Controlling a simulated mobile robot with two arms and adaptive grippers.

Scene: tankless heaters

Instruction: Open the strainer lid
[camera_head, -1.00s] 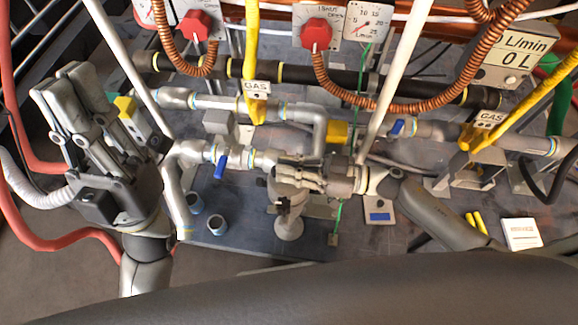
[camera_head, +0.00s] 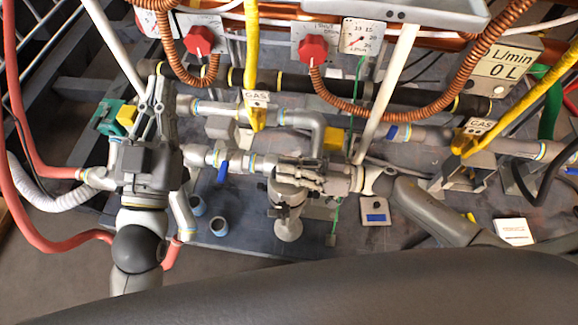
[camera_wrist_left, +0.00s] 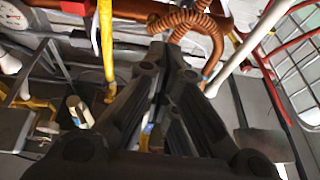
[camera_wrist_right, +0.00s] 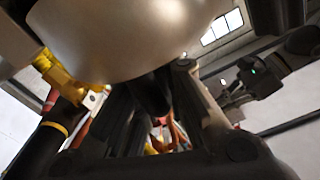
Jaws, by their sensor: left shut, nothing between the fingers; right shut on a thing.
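The strainer (camera_head: 288,205) is a grey metal, roughly cylindrical fitting hanging below the pipe line in the middle of the head view. My right gripper (camera_head: 285,180) comes in from the right and is shut on the strainer's upper part. I cannot tell which part is the lid, as my fingers cover that area. In the right wrist view a smooth silvery rounded body (camera_wrist_right: 130,35) fills the top, close to my fingers. My left gripper (camera_head: 160,85) is shut and empty at the left, above the pipes and apart from the strainer. Its closed fingers also show in the left wrist view (camera_wrist_left: 163,60).
A blue-handled valve (camera_head: 222,172) sits on the pipe left of the strainer. Yellow gas pipes (camera_head: 252,60), red knobs (camera_head: 200,41), coiled copper hoses (camera_head: 390,108) and pale upright rods (camera_head: 390,90) crowd the back.

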